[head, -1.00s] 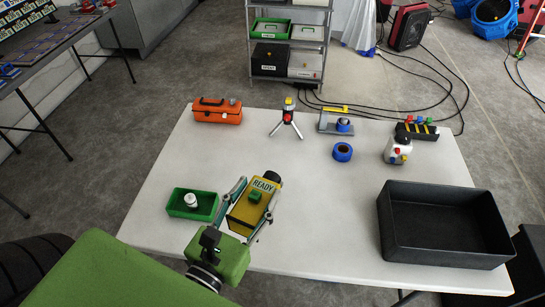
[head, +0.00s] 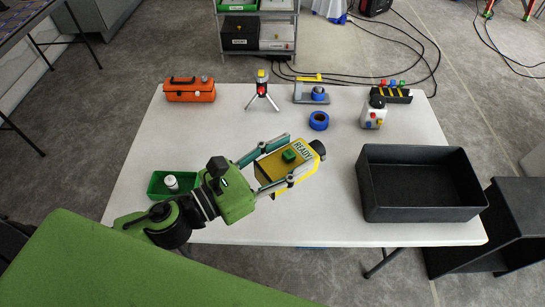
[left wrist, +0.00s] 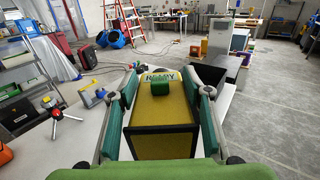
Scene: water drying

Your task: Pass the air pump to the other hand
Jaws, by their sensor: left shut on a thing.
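The air pump (head: 270,166) is a yellow box with a green button, a dark end and the word READY on it. My left gripper (head: 290,160) is shut on it and holds it over the middle of the white table. In the left wrist view the air pump (left wrist: 162,108) sits between the two fingers of my left gripper (left wrist: 163,95), with its dark face toward the camera. The right gripper is not in either view.
A large black bin (head: 420,205) stands at the right of the white table (head: 310,225). A green tray (head: 155,186) with a white item is at the left. An orange toolbox (head: 190,92), a small tripod (head: 262,92), a blue tape roll (head: 319,121) and a white bottle (head: 374,117) stand farther back.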

